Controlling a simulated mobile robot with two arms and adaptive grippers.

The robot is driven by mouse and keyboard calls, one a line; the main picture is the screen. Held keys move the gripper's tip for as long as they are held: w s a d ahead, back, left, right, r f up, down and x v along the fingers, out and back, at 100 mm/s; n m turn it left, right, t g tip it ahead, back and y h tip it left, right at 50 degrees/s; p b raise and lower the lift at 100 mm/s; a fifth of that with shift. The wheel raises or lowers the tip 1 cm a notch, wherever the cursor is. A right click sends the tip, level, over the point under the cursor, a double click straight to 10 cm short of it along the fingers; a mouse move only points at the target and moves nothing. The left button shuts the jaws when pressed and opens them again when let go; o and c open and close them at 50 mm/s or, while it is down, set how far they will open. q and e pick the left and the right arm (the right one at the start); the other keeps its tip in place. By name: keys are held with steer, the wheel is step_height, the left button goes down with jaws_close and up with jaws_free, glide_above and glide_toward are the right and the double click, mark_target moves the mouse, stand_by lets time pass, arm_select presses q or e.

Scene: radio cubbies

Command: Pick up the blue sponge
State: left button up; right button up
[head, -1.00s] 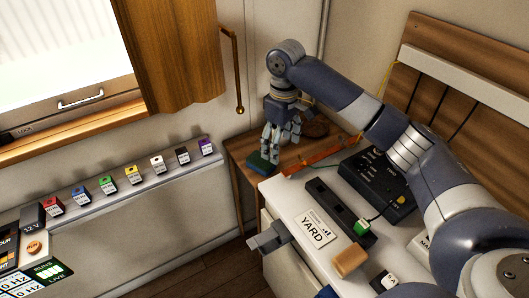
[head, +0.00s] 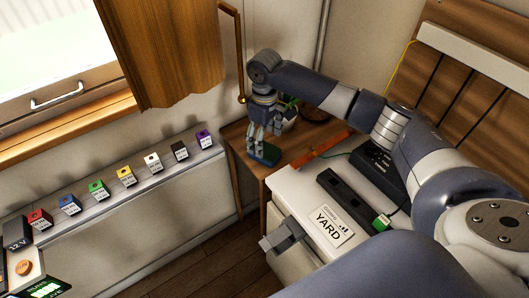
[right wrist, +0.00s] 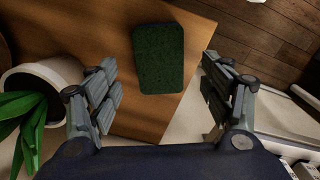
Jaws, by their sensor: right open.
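The sponge (head: 267,155) lies flat near the front edge of the small wooden table in the head view, dark with a bluish-green look. In the right wrist view the sponge (right wrist: 158,58) shows a dark green top face, and its blue part cannot be made out. My right gripper (head: 263,143) points down over the sponge, open and empty. In the right wrist view its fingers stand wide apart to the left and right, with the sponge ahead between them. Contact cannot be told. My left gripper is not in view.
A potted plant in a white pot (right wrist: 45,80) stands close to the left finger. The wooden table (head: 239,144) ends just right of the sponge in the wrist view. A white cabinet top with a YARD label (head: 328,224) and a black device (head: 376,168) is nearby.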

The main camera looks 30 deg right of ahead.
mark_target(265, 149)
steer(key=shift+f, duration=0.75)
step_height(265, 149, down, 3)
steer(key=shift+f, duration=0.4)
steer(key=c, duration=0.4)
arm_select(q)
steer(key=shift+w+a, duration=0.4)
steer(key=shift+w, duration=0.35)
arm_select(e)
steer(key=c, duration=0.4)
